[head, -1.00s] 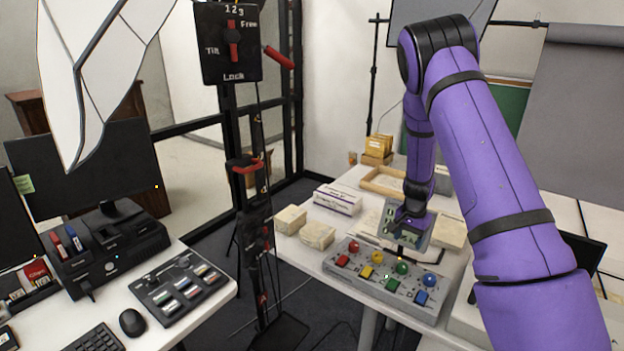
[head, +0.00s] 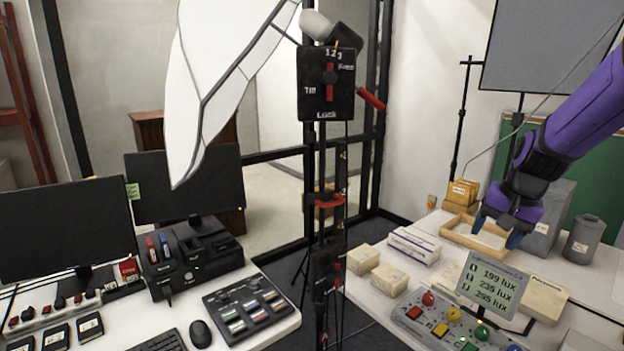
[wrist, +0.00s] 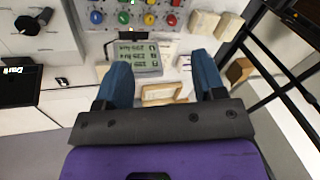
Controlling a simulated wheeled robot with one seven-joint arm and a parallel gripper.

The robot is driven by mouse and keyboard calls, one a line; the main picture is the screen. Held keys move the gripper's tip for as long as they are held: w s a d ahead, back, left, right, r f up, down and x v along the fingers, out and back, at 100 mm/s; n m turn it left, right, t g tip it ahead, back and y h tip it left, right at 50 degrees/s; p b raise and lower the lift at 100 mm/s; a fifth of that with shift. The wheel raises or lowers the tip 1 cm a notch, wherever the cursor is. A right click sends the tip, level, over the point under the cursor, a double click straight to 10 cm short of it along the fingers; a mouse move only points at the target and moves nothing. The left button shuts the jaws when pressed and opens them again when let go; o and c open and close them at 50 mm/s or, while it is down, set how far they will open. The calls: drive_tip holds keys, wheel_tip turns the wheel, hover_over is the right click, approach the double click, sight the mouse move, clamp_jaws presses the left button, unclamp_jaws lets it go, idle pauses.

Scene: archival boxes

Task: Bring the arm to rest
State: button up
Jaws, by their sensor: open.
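My purple arm enters from the right edge in the head view. Its gripper (head: 505,226) hangs over the right-hand table, near the wooden tray (head: 458,236) and behind the lux display panel (head: 491,284). In the wrist view my gripper (wrist: 165,72) shows two blue fingers spread wide apart with nothing between them. The display panel also shows upside down beyond the fingers in the wrist view (wrist: 137,57).
A control box with coloured buttons (head: 427,326) stands at the table front. Pale boxes (head: 389,279) and a grey canister (head: 582,239) stand near. A black stand (head: 326,85) rises left of this table. Monitors (head: 66,229) occupy the left desk.

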drive_tip(key=s+a+r+n+t, duration=0.1)
drive_tip(key=s+r, duration=0.3)
drive_tip(key=s, duration=0.4)
drive_tip(key=s+a+r+n+t+h, duration=0.1)
drive_tip(key=s+a+r+n, duration=0.2)
drive_tip(key=s, duration=0.5)
drive_tip(key=s+a+r+n, duration=0.2)
drive_tip(key=s+r, duration=0.3)
drive_tip(key=s, duration=0.3)
drive_tip(key=shift+a+t, duration=0.35)
drive_tip(key=shift+t, duration=0.05)
idle(0.9)
